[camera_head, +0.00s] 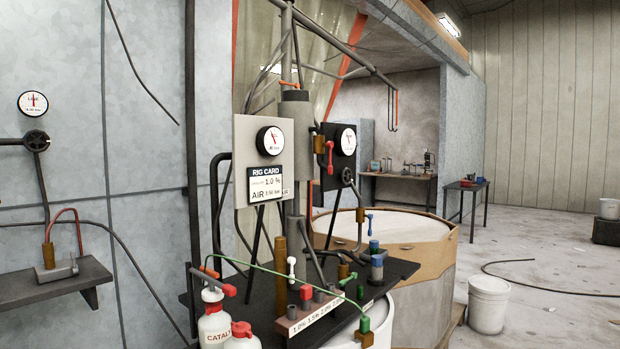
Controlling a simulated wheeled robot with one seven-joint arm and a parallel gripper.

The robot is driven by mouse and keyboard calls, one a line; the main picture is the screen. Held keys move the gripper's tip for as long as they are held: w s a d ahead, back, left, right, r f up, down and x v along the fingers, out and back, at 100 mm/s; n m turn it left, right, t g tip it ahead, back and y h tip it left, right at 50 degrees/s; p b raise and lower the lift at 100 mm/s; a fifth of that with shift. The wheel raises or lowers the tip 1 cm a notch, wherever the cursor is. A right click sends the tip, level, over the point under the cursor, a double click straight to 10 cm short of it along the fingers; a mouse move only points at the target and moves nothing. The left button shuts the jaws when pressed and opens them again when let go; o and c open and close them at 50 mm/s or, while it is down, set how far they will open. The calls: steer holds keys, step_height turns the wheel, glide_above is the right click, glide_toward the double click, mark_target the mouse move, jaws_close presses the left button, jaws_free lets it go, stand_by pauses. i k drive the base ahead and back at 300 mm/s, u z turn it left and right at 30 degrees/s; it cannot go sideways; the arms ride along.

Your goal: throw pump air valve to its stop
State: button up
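A pump rig stands in the middle of the head view. A valve with a red lever (330,157) sits on a brass body (319,143) between the rig's two gauge panels, its lever hanging down. Lower right, a valve with a blue lever (370,223) sits beside a brass fitting (360,215). A white lever (291,266) stands upright on the black rig deck (262,300). No readable label tells which one is the pump air valve. My gripper is not in view.
A rig card (265,183) hangs under the left gauge (270,141). Catalyst bottles (214,325) stand at the deck's front left.

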mark_target(331, 145)
steer(key=u, duration=0.05)
steer(key=i, duration=0.65)
steer(key=u, duration=1.95)
steer(key=k, duration=0.25)
steer(key=u, duration=0.1)
